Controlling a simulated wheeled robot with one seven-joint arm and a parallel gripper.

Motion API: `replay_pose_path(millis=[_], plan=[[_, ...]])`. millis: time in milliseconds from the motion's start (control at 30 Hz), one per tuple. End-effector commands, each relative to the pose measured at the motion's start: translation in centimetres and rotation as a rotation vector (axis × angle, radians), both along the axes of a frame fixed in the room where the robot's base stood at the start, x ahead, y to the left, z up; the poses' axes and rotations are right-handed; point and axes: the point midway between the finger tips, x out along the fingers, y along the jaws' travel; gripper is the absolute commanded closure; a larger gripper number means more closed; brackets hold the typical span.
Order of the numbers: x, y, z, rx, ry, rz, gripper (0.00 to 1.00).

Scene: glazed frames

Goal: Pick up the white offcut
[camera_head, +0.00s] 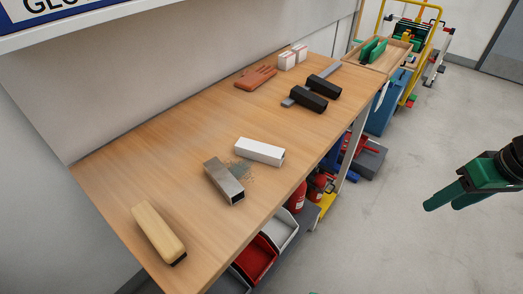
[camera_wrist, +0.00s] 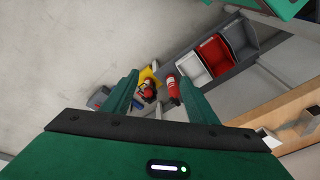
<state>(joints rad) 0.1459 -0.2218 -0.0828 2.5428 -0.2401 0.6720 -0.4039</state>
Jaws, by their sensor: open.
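The white offcut (camera_head: 260,151) is a short white piece with a dark open end. It lies on the wooden workbench (camera_head: 115,190), near its middle, just behind a grey metal offcut (camera_head: 222,180). In the wrist view, a white piece (camera_wrist: 268,137) at the bench edge, lower right, appears to be the same offcut. My gripper (camera_head: 440,203) is green, open and empty. It hangs over the floor, well to the right of the bench and apart from the offcut. Its two fingers (camera_wrist: 162,98) also show in the wrist view.
A wooden brush-like block (camera_head: 158,232) lies at the near left. Bins (camera_head: 256,258) and fire extinguishers (camera_head: 297,197) stand below the bench. The floor at right is clear.

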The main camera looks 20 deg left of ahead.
Motion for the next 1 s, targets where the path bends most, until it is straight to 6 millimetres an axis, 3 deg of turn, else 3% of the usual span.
replay_pose_path(millis=[100,200,400,500,600,767,1000], plan=[[3.2,7.0,-1.8,0.1,-0.09,0.295,0.47],[5.0,13.4,-2.5,0.208,-0.192,0.515,0.47],[5.8,25.6,-1.7,0.462,-0.422,0.829,0.47],[5.7,30.0,-0.4,0.574,-0.531,0.908,0.47],[5.5,32.9,0.8,0.657,-0.615,0.947,0.47],[5.4,35.3,2.0,0.725,-0.69,0.966,0.47],[5.6,38.3,1.1,0.736,-0.704,0.971,0.47]])
